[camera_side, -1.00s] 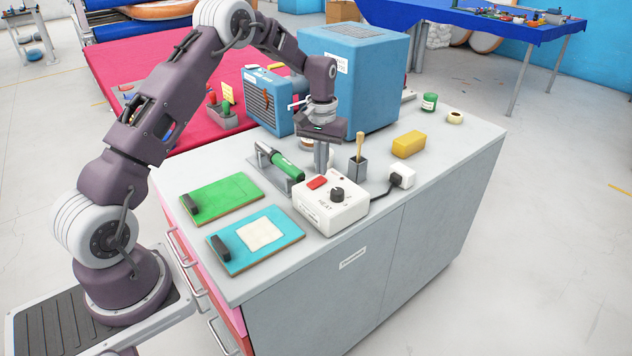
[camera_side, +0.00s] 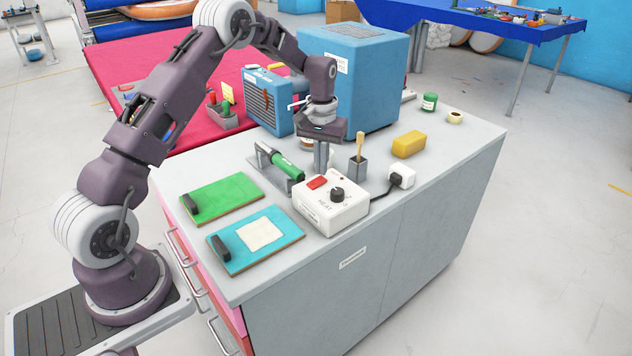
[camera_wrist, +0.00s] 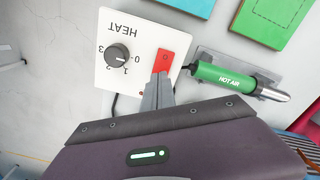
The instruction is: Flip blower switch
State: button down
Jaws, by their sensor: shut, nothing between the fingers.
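The white heat control box (camera_side: 330,206) stands near the front edge of the grey bench, with a red rocker switch (camera_side: 317,182) and a black dial (camera_side: 337,194) on its top. The wrist view shows the red switch (camera_wrist: 164,61) beside the dial (camera_wrist: 117,54), under the word HEAT. My gripper (camera_side: 321,168) points down behind the box, its fingers together and empty. In the wrist view its fingertips (camera_wrist: 160,78) appear at the near end of the switch; whether they touch it I cannot tell. The green hot air tool (camera_side: 285,165) rests in its holder left of the box.
A brush in a grey holder (camera_side: 358,166), a white plug block (camera_side: 402,176) and a yellow block (camera_side: 409,145) stand to the right. Green (camera_side: 222,200) and blue (camera_side: 256,238) boards lie at the left. A large blue case (camera_side: 372,85) stands behind.

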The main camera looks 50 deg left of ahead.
jog(key=shift+f, duration=1)
dwell(0.6)
jog(key=shift+r, duration=3.55)
notch_tip(320, 180, up, 7)
jog(key=t, duration=0.1)
send_over(321, 179)
jog(key=s+d, duration=0.3)
jog(key=d, duration=0.1)
jog(key=s+d+r+m+t, duration=0.25)
jog(key=s+d+r, duration=0.35)
jog(key=s+r, duration=0.3)
jog(key=s+d+m+t, duration=0.1)
jog(key=s+d, duration=0.2)
jog(key=s, duration=0.7)
jog(key=s+d+m+t, duration=0.1)
jog(key=s+d, duration=0.3)
jog(key=s, duration=0.7)
jog(key=shift+m, duration=0.75)
